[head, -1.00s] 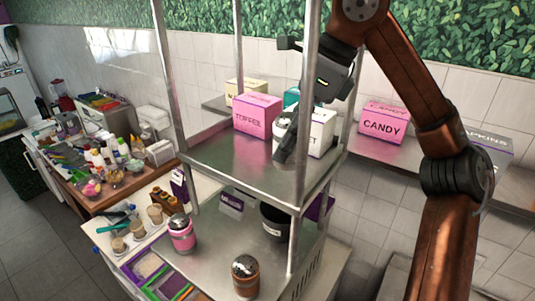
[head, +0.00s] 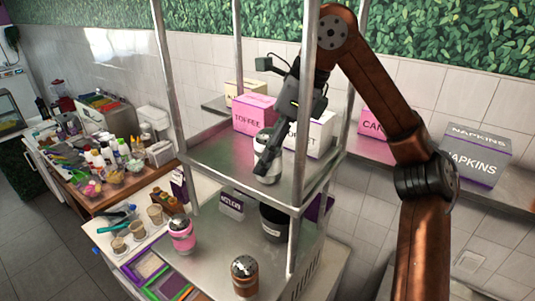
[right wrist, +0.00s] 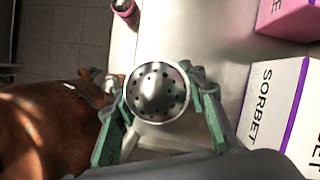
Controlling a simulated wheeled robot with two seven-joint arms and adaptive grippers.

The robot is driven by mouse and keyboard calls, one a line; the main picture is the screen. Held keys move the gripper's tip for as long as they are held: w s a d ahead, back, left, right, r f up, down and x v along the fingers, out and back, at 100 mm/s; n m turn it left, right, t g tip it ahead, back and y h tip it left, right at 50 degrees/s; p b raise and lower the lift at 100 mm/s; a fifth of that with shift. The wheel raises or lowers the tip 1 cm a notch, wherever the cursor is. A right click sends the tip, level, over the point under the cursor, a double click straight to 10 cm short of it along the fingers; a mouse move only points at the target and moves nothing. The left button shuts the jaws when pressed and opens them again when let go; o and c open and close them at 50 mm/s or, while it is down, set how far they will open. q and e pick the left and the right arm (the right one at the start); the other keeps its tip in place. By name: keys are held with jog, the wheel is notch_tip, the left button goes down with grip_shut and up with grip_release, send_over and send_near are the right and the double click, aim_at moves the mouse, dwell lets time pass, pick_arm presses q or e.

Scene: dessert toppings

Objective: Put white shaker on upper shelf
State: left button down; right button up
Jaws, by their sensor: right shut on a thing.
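The white shaker (head: 262,146) is upright at the upper shelf (head: 222,158) of the metal rack, near its front right part. Its base looks at or just above the shelf surface; I cannot tell if it touches. My right gripper (head: 266,158) is shut on it, and a dark finger hides part of its body. In the right wrist view, the shaker's perforated metal top (right wrist: 157,92) sits between the green-padded fingers of the right gripper (right wrist: 160,120). My left gripper is not in view.
Behind the shaker stand the pink toffee box (head: 254,115) and the white sorbet box (head: 320,133). A rack post (head: 305,130) rises at the front right. The shelf's left part is clear. Below are a pink shaker (head: 181,236), a brown shaker (head: 245,274) and a black container (head: 273,222).

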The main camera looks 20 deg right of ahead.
jog(key=shift+f, duration=0.15)
jog(key=o, duration=1.2)
jog(key=shift+r, duration=0.25)
jog(key=shift+v, duration=3.7)
